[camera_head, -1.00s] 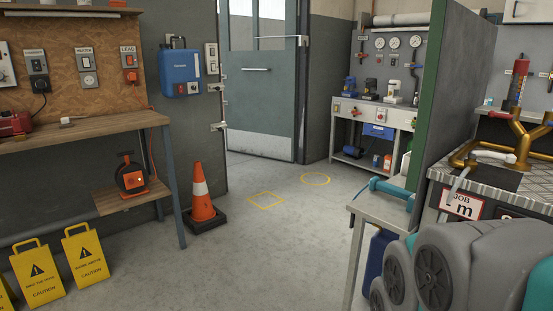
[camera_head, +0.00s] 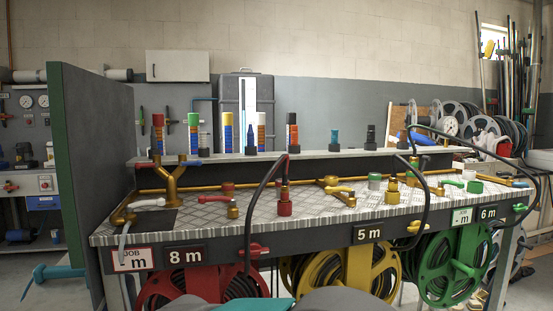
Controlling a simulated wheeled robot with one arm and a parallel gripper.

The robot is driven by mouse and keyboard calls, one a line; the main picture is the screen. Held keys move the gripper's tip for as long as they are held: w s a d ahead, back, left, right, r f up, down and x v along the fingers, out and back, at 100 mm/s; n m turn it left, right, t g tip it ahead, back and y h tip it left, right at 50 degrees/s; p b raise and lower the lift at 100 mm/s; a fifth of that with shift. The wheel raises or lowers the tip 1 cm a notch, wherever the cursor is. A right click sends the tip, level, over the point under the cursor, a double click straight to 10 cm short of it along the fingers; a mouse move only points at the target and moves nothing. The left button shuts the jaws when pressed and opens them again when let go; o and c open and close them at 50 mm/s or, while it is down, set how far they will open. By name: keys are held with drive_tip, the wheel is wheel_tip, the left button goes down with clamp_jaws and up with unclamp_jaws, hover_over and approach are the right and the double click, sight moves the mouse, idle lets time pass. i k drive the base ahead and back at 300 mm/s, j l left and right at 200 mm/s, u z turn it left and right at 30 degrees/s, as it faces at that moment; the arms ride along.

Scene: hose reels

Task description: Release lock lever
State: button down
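The bench holds three hose reels under its front edge: a red reel (camera_head: 200,287), a yellow reel (camera_head: 345,272) and a green reel (camera_head: 450,262). A red lever-like handle (camera_head: 253,251) sits on the front edge by the "8 m" plate. A yellow handle (camera_head: 416,227) sits right of the "5 m" plate. Green handles show on the green reel (camera_head: 462,267) and by the "6 m" plate (camera_head: 520,208). I cannot tell which one is the lock lever. Grey and teal parts of my own arm show at the bottom centre. My gripper is not in view.
The patterned bench top (camera_head: 255,206) carries brass pipes, valves and several coloured fittings. Black hoses loop over its front edge. A dark green-edged partition (camera_head: 97,160) stands at the left end. More reels (camera_head: 460,125) stand at the back right.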

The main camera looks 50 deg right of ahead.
sight(425, 158)
drive_tip(key=k+z, duration=0.1)
drive_tip(key=z, duration=2.6)
